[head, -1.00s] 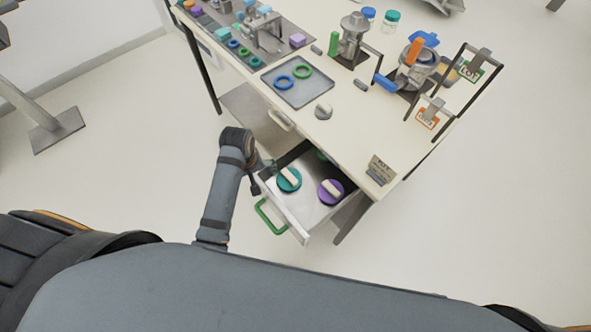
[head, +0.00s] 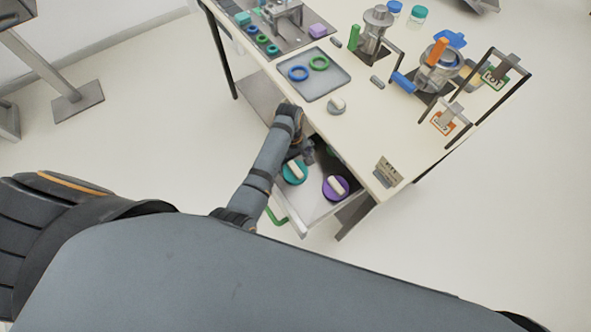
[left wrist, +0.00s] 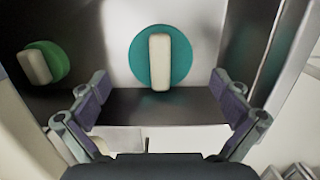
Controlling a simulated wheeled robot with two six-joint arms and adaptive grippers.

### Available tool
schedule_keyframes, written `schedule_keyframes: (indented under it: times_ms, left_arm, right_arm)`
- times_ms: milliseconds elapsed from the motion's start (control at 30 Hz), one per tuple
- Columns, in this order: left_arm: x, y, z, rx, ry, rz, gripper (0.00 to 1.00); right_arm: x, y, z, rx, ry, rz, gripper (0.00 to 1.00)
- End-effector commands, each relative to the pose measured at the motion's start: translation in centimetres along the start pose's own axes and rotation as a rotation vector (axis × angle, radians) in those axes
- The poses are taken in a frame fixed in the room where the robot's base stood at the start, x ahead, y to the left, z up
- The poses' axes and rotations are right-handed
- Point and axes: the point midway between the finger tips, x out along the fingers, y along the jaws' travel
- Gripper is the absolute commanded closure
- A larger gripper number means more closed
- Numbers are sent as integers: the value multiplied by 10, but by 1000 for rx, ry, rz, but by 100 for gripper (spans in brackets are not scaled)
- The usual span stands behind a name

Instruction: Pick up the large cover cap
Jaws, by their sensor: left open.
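Several round caps with pale bar handles lie in the open drawer (head: 311,208). A teal cap (head: 294,173) lies nearest my left gripper, and a purple cap (head: 335,188) lies to its right. In the left wrist view the teal cap (left wrist: 160,58) is centred just beyond the fingertips, its bar pointing lengthwise between them. A smaller-looking green cap (left wrist: 42,63) lies at the left there. My left gripper (left wrist: 160,92) is open and empty over the drawer, apart from the caps. In the head view my wrist partly hides it. My right gripper is out of view.
The table top (head: 362,150) overhangs the drawer's back. A grey tray (head: 313,80) with a blue and a green ring stands on it, near a grey knobbed piece (head: 336,104). The drawer's front has a green handle (head: 276,217). Open floor lies around.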

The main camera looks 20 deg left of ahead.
Motion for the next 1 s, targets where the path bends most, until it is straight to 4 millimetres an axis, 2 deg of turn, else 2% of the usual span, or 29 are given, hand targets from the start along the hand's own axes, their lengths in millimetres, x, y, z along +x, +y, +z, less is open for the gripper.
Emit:
schedule_keyframes:
  times_ms: [100,367,633,933,1000]
  left_arm:
    - [6,0,-1,0,0,-1,0]
    - [47,0,-4,0,-1,-1,0]
    - [52,0,-4,0,0,1,0]
    - [52,0,-4,0,1,1,41]
    - [51,0,-4,0,1,1,43]
  right_arm:
    - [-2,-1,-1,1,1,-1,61]
    - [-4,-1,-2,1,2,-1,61]
    - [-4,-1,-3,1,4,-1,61]
    - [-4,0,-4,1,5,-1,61]
    - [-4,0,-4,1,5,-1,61]
